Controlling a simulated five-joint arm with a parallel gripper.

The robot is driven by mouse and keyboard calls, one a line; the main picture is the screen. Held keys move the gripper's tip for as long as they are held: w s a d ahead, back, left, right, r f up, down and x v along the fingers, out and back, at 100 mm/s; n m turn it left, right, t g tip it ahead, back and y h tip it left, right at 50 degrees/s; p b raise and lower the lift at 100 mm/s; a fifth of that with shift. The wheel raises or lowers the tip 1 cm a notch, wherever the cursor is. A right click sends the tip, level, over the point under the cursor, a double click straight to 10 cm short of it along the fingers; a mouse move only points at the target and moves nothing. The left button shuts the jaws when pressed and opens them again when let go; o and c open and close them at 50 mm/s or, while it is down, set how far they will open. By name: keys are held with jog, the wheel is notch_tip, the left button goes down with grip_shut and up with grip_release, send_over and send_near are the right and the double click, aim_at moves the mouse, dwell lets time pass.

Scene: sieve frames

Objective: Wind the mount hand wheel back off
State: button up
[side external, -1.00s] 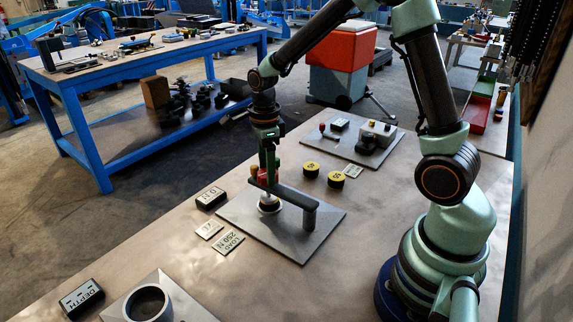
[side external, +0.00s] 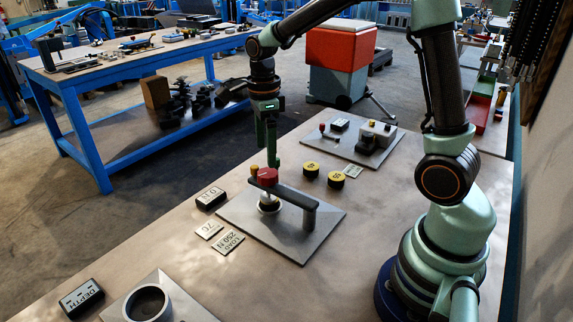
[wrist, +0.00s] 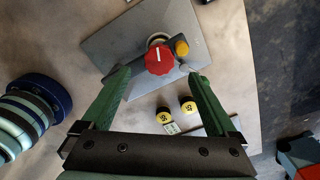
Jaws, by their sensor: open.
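The red hand wheel (side external: 267,177) sits on top of the dark bracket arm (side external: 294,197), above the round white seat on the grey plate (side external: 270,237). In the wrist view the red wheel (wrist: 159,60) has a scalloped rim and a white pointer line running roughly up and down the picture. A small orange knob (side external: 254,172) stands beside it, also in the wrist view (wrist: 181,47). My gripper (side external: 266,156) points down just above the wheel. In the wrist view its green fingers (wrist: 157,73) are apart, one on each side of the wheel, holding nothing.
Two yellow-topped black cylinders (side external: 312,169) (side external: 336,179) stand behind the plate. A second plate (side external: 362,153) with fixtures is farther back. A white ring (side external: 148,303) stands front left.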

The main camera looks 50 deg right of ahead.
aim_at(267, 173)
notch_tip(267, 173, up, 6)
dwell(0.5)
notch_tip(267, 173, down, 12)
jog(key=n, duration=2)
jog(key=shift+f+n, duration=0.2)
jog(key=shift+n, duration=0.1)
jog(key=c, duration=1.4)
jog(key=shift+n, duration=0.3)
